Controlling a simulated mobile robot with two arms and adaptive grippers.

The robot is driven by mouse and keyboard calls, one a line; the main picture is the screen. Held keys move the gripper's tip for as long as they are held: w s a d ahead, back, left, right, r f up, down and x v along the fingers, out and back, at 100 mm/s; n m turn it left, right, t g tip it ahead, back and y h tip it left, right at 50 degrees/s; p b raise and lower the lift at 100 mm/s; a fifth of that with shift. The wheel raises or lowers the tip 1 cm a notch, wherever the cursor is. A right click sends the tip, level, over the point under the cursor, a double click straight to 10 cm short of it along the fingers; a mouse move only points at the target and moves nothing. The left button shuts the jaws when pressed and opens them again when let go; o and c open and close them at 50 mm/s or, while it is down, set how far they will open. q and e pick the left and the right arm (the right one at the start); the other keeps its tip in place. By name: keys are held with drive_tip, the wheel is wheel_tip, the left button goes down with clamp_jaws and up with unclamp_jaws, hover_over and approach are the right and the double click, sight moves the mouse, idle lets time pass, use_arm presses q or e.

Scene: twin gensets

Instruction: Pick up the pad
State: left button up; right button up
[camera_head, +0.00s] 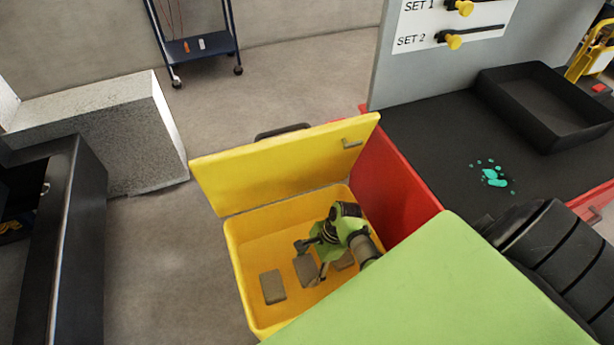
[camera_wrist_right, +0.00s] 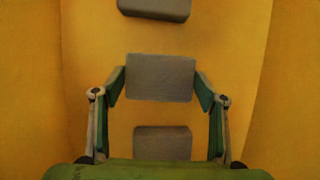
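Several grey-brown pads lie in the open yellow bin: a left pad (camera_head: 273,286), a middle pad (camera_head: 305,269) and a right pad (camera_head: 344,261) partly hidden by my right gripper (camera_head: 312,259). The gripper reaches down into the bin at the middle pad, fingers apart. In the right wrist view the middle pad (camera_wrist_right: 160,77) sits between the two fingertips of my gripper (camera_wrist_right: 160,88), one at each side. I cannot tell whether they touch it. Another pad (camera_wrist_right: 155,8) shows at the top edge and one (camera_wrist_right: 162,142) nearer the palm. My left gripper is not in view.
The yellow bin (camera_head: 242,290) has its lid (camera_head: 285,165) raised behind it. A red side (camera_head: 395,185) stands right of it, beside a black worktop (camera_head: 430,135) with a teal spill (camera_head: 495,177) and black tray (camera_head: 545,105). Open floor (camera_head: 160,265) lies left.

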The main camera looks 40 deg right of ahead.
sight(309, 267)
drive_tip(key=shift+r, duration=0.1)
wheel_tip(309, 267, up, 8)
drive_tip(key=shift+r+p, duration=0.25)
drive_tip(key=shift+p, duration=0.95)
drive_tip(key=shift+r, duration=0.65)
drive_tip(key=shift+c, duration=0.4)
